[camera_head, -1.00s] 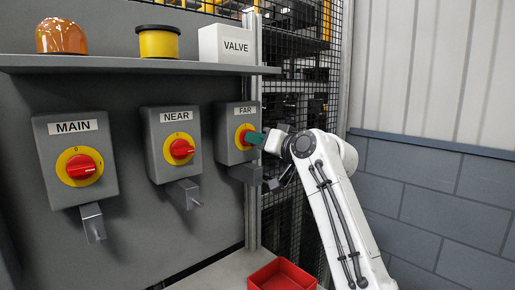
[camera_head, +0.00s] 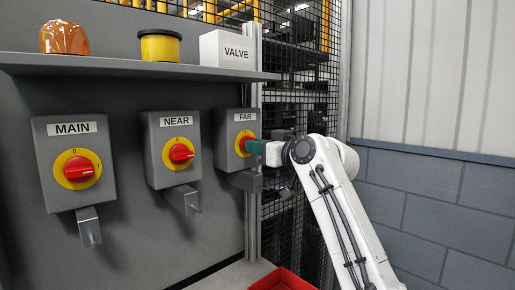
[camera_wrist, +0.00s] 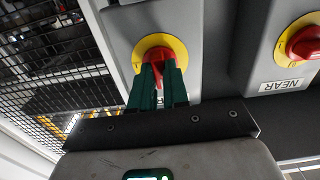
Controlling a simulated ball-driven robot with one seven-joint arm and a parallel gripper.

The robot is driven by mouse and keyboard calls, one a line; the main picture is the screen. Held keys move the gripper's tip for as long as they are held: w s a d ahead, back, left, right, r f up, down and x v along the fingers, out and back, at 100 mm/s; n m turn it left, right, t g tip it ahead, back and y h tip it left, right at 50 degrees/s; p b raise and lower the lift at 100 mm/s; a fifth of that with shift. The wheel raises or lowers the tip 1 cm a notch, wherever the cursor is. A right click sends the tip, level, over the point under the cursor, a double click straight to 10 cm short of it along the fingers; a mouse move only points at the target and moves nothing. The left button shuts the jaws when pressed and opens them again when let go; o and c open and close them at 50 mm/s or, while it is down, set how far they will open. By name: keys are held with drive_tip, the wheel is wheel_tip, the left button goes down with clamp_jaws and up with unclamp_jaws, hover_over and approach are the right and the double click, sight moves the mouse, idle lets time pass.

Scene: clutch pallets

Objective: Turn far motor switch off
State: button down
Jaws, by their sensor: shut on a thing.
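The far motor switch is a grey box labelled FAR (camera_head: 238,127), the rightmost of the switch boxes on the panel in the head view. Its red knob on a yellow disc (camera_head: 242,139) is mostly hidden behind my gripper (camera_head: 255,147). In the wrist view the red knob (camera_wrist: 157,56) sits between the green fingers of my gripper (camera_wrist: 158,76), in front of the yellow ring (camera_wrist: 146,46). My gripper is shut on the knob. The fingers hide part of the knob, so its exact angle is hard to read.
The NEAR switch box (camera_head: 170,120) and MAIN switch box (camera_head: 48,132) stand to the left, each with a metal bracket below. A shelf (camera_head: 120,65) above holds an orange lamp, a yellow spool and a VALVE box (camera_head: 227,49). A red bin (camera_head: 283,281) lies below.

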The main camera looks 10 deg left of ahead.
drive_tip(key=shift+f, duration=0.15)
drive_tip(key=c, duration=1.1)
unclamp_jaws()
drive_tip(key=shift+d, duration=0.1)
drive_tip(key=b+v, duration=0.1)
drive_tip(key=v, duration=0.9)
drive_tip(key=shift+s+d+b, duration=0.25)
drive_tip(key=shift+b, duration=0.15)
